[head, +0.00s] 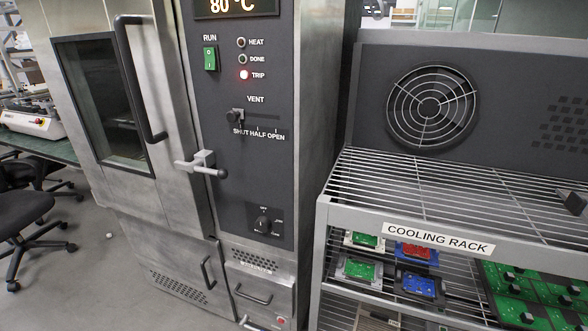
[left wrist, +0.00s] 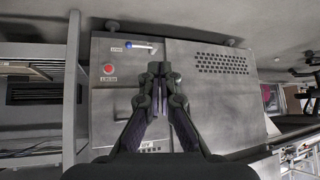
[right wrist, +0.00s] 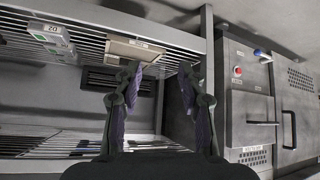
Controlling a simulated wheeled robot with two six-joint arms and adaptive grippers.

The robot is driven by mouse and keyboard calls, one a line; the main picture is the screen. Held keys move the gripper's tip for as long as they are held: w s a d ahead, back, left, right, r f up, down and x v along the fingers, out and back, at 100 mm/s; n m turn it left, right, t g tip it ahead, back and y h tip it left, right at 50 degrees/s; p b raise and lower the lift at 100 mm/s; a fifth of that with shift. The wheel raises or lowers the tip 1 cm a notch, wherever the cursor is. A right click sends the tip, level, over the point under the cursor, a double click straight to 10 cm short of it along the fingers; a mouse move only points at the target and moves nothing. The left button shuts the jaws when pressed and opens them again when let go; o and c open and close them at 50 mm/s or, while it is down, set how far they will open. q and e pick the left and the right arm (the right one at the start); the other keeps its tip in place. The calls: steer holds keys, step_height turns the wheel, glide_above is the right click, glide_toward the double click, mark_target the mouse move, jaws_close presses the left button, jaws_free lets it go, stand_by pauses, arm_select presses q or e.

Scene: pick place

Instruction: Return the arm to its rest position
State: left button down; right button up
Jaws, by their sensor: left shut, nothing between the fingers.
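My left gripper (left wrist: 158,72) is shut and empty in the left wrist view, with the steel lower front of the oven behind it. My right gripper (right wrist: 160,76) is open and empty in the right wrist view, its fingers spread in front of the lower rack. Neither gripper shows clearly in the head view. The oven (head: 320,120) stands left of the cooling rack (head: 440,245). The oven door (head: 105,110) looks closed.
Circuit boards in small trays, such as a blue one (head: 419,286), lie on the rack's lower shelf. Its upper wire shelf (head: 430,190) looks mostly bare. A beige labelled box (right wrist: 134,50) shows in the right wrist view. Black chairs (head: 25,215) stand at left beside open floor.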

arm_select(q)
steer(key=s+a+g+p, duration=0.2)
steer(key=s+g+p, duration=0.5)
steer(key=s, duration=1.8)
steer(key=p, duration=0.3)
steer(key=shift+a+f+p, duration=0.2)
steer(key=shift+f+p, duration=0.1)
steer(key=shift+f, duration=0.1)
arm_select(e)
steer(key=s+d+g, duration=0.2)
steer(key=s+g, duration=0.5)
steer(key=s, duration=1.8)
steer(key=shift+s+d+f, duration=0.15)
steer(key=shift+d+f, duration=0.05)
steer(key=shift+f, duration=0.2)
